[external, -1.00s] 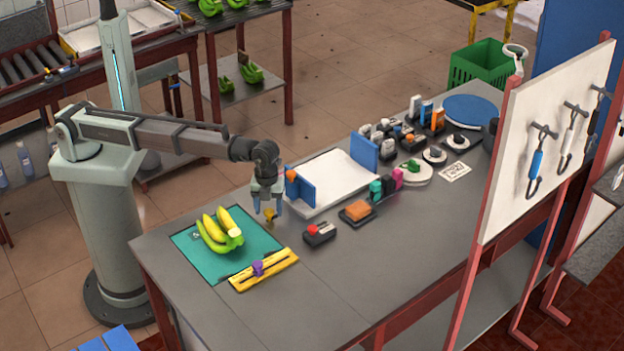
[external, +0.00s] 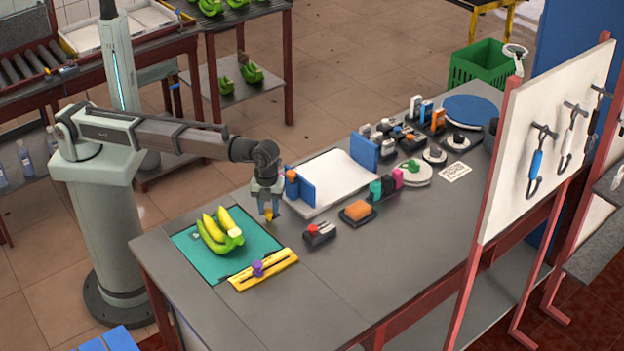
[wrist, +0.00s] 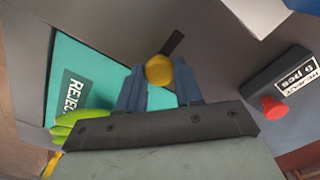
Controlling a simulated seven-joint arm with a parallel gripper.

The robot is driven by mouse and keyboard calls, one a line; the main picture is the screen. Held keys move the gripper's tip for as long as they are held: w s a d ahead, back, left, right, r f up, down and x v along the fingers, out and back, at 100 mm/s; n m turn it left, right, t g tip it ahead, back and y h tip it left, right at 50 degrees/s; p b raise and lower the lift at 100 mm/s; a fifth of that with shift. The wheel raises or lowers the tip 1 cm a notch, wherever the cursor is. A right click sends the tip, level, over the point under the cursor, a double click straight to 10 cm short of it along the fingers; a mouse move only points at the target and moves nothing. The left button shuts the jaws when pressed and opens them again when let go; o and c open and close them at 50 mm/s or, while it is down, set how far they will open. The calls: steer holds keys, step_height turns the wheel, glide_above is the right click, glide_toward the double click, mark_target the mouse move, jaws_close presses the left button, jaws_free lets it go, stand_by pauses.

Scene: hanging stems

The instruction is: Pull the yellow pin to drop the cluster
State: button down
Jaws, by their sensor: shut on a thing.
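A small round yellow piece, which I take as the yellow pin (wrist: 159,70), sits between my blue fingertips in the wrist view. A dark strip shows just beyond it. In the external view the yellow piece (external: 268,217) shows at the bottom of my gripper (external: 267,208), low at the table top. My gripper also shows in the wrist view (wrist: 160,88), shut on the yellow piece. The cluster of yellow and green bananas (external: 217,236) lies on a teal mat (external: 262,241) to the left of my gripper. No hanging stem shows.
A yellow slide bar with a purple knob (external: 258,268) lies in front of the mat. A block with a red button (external: 318,233) is right of my gripper. A blue upright plate (external: 306,190) and white tray (external: 338,180) stand close behind. The front table is clear.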

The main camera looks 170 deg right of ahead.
steer(key=shift+s+a, duration=1.25)
steer(key=c, duration=0.8)
jaws_free()
steer(key=shift+o, duration=0.2)
steer(key=shift+r, duration=0.1)
step_height(320, 180, up, 14)
steer(key=shift+f, duration=0.2)
